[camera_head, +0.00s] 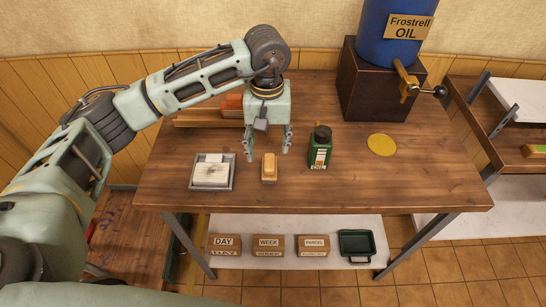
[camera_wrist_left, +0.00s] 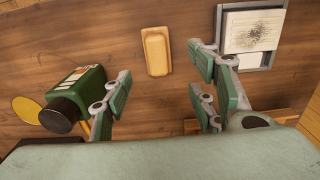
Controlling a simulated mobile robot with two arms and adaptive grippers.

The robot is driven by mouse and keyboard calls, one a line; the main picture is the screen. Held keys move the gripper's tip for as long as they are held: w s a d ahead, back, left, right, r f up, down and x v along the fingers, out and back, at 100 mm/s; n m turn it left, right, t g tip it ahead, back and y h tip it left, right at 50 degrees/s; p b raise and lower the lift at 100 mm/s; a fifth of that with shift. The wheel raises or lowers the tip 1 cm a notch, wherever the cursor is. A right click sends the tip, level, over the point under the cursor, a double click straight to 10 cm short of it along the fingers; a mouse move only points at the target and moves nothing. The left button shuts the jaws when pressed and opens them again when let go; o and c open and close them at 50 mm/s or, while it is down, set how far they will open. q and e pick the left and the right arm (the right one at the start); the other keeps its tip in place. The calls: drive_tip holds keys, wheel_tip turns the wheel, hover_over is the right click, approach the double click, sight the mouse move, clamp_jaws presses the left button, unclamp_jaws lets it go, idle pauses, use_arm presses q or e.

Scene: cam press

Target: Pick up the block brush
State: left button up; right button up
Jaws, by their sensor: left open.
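The block brush (camera_head: 269,168), a small yellowish-tan block, lies on the wooden table between a grey tray and a green bottle. It also shows in the left wrist view (camera_wrist_left: 157,52), at the top middle, with nothing covering it. My left gripper (camera_head: 267,150) is open and points down, with its fingers just behind the brush and apart from it in the head view. In the left wrist view, the gap between its fingers (camera_wrist_left: 160,82) is empty and the brush lies beyond it. My right gripper is not in view.
A grey tray (camera_head: 231,180) holding a pale block stands left of the brush. The dark-capped green bottle (camera_head: 319,152) stands close on the right. Farther right lie a yellow disc (camera_head: 382,145) and a blue oil drum (camera_head: 388,40) on a dark box. The table front is clear.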

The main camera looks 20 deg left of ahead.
sight(269, 161)
use_arm(q)
drive_tip(key=f+p, duration=0.1)
drive_tip(key=s+f, duration=0.1)
drive_tip(key=shift+s+d+f+p, duration=0.15)
drive_tip(key=shift+f+p, duration=0.15)
drive_tip(key=shift+p, duration=0.1)
drive_tip(key=f, duration=0.1)
drive_tip(key=f+p, duration=0.1)
drive_tip(key=shift+w+d+f, duration=0.1)
drive_tip(key=shift+w+f, duration=0.1)
drive_tip(key=shift+f, duration=0.7)
drive_tip(key=c, duration=1.3)
drive_tip(key=shift+r, duration=0.15)
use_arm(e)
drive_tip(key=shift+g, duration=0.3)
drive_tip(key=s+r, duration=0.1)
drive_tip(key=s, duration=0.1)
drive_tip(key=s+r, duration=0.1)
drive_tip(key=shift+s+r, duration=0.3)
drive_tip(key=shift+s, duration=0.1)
